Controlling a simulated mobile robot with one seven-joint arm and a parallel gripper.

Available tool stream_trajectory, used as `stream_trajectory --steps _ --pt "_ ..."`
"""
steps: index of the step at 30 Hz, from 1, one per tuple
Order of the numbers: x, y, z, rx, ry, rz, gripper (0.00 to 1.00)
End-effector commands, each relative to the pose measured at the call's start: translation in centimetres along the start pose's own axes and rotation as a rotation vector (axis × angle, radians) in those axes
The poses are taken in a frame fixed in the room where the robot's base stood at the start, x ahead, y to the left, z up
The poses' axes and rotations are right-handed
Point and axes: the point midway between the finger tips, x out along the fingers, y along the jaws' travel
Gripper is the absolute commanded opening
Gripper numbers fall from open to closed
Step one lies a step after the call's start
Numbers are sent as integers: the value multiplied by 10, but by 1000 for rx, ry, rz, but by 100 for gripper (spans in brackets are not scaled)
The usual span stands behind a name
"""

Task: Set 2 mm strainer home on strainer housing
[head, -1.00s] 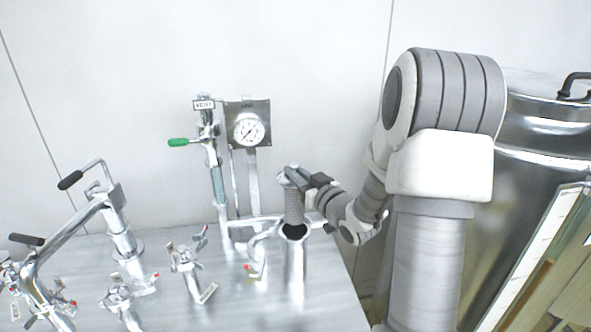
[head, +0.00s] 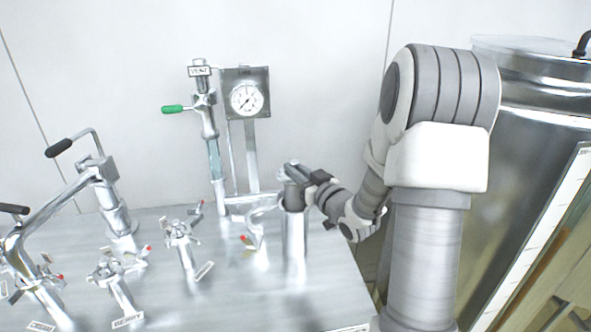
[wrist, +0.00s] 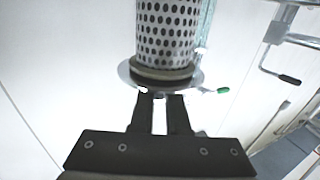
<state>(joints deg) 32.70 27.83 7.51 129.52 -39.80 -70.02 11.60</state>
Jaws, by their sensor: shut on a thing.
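The 2 mm strainer (head: 292,197) is a grey mesh tube, upright at the mouth of the strainer housing (head: 295,248), a shiny upright metal cylinder on the bench. Only a short upper length of it shows above the housing; the lower part appears hidden inside. My gripper (head: 301,176) is shut on the strainer's top end, reaching in from the right. The wrist view shows the perforated strainer wall (wrist: 168,32) with a collar and a round disc (wrist: 198,80) close by the dark fingertips (wrist: 160,98). Whether the strainer touches a seat cannot be seen.
A pressure gauge (head: 245,98) and a green-handled vent valve (head: 206,115) stand behind and left. Several small valves and black-handled levers (head: 80,190) fill the left bench. A large steel tank (head: 530,130) stands right. Bare bench (head: 335,280) lies right of the housing.

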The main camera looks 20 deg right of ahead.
Motion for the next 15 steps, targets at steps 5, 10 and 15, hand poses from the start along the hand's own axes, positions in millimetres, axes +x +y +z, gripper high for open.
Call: stream_trajectory --steps 5,10,15 --pt "0 0 18 -2 5 0 0" --pt "0 0 32 -2 5 -1 0" --pt "0 0 46 -1 5 -1 0"
